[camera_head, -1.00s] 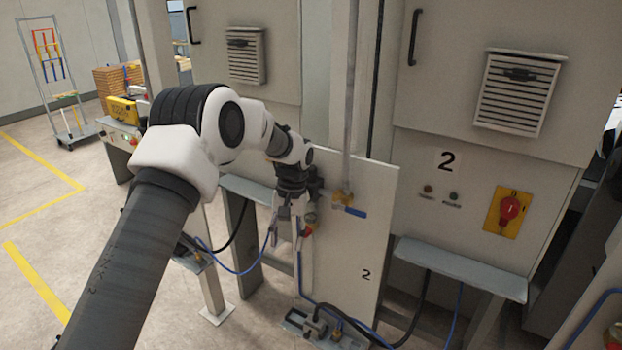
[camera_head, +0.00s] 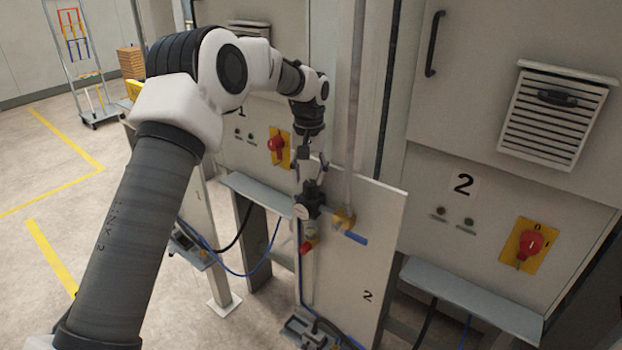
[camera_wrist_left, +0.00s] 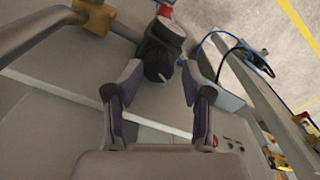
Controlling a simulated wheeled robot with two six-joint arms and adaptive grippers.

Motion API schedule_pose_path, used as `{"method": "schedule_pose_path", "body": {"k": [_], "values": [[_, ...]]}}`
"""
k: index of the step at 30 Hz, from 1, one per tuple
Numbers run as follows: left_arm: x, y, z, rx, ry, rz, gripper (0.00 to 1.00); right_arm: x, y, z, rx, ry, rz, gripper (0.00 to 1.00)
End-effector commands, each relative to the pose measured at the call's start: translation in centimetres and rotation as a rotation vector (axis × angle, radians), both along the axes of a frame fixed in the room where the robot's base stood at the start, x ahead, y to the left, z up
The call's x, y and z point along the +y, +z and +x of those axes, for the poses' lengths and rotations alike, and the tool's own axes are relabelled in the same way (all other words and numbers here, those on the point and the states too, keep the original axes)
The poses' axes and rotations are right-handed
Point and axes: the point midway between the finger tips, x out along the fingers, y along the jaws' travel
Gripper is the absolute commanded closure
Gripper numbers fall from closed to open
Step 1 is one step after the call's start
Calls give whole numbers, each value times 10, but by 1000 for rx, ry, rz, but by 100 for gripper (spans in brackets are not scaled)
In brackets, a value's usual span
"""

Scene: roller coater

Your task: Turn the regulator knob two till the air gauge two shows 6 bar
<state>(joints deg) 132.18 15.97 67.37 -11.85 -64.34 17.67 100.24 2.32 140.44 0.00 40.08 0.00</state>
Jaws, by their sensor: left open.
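The black regulator with its knob (camera_head: 311,192) is on the upper left part of the panel marked 2 (camera_head: 367,250). A small round gauge (camera_head: 301,212) faces out on its front; its needle is too small to read. My left gripper (camera_head: 311,172) is open and points down just above the regulator. In the left wrist view, the dark knob (camera_wrist_left: 158,66) shows ahead of and between the spread fingertips of my left gripper (camera_wrist_left: 162,82). I cannot tell whether a finger touches it. My right gripper is out of view.
A brass valve with a blue lever (camera_head: 349,236) and a vertical pipe (camera_head: 356,100) stand close right of the regulator. A red part (camera_head: 307,246) is below it. Grey ledges (camera_head: 470,298) jut from the cabinets. Hoses hang at left. The floor at left is open.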

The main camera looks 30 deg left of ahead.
Motion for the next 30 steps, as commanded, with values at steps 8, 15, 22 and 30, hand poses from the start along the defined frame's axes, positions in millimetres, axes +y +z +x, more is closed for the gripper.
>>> {"method": "schedule_pose_path", "body": {"k": [8,15,22,30], "values": [[1,-23,0,-2,1,1,51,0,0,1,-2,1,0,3],[1,-22,1,-2,1,1,86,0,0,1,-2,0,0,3],[-1,-21,1,-3,1,-1,100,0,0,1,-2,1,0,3],[-2,-21,1,-4,-14,-2,100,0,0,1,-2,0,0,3]]}}
